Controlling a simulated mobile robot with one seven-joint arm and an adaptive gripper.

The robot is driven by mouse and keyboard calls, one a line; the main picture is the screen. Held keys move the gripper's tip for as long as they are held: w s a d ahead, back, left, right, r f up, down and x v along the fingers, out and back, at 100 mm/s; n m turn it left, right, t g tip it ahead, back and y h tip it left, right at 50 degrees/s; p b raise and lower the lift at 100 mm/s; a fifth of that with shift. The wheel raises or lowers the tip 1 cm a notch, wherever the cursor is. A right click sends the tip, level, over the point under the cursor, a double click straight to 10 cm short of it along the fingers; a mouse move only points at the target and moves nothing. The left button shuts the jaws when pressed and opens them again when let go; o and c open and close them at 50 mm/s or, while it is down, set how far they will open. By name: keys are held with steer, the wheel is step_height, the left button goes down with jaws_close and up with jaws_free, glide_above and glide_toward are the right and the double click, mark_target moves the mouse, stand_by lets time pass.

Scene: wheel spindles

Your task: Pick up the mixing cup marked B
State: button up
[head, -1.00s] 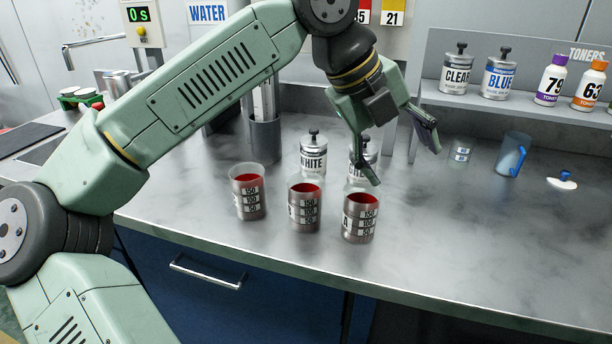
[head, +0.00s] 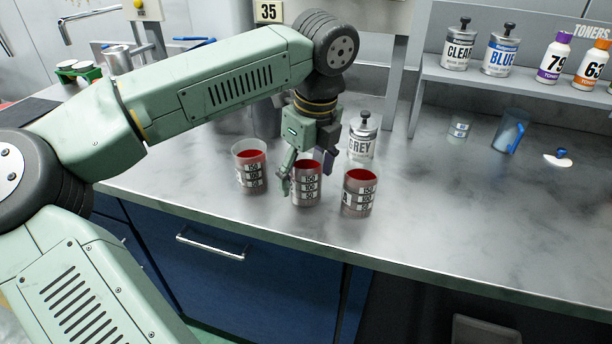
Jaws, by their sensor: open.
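Three clear mixing cups with red contents and 150/100/50 scales stand upright in a row on the metal bench. They are the left cup (head: 250,172), the middle cup (head: 306,190) and the right cup (head: 358,195). The right cup shows part of a letter A at its left edge. I cannot read a letter B on any cup; the middle cup's left edge is partly covered by a finger. My gripper (head: 306,178) is open and points down over the middle cup, one finger at its left side, the other behind its upper right. I cannot tell whether they touch it.
A GREY tin (head: 362,140) stands close behind the middle and right cups. To the right are a small clear cup (head: 459,128), a blue-handled jug (head: 509,132) and a white item with a blue knob (head: 558,160). A shelf (head: 440,76) holds tins and toner bottles. The bench's right front is clear.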

steer(key=shift+w+f, duration=0.1)
steer(key=shift+f, duration=1.2)
steer(key=shift+c, duration=0.5)
steer(key=c, duration=1)
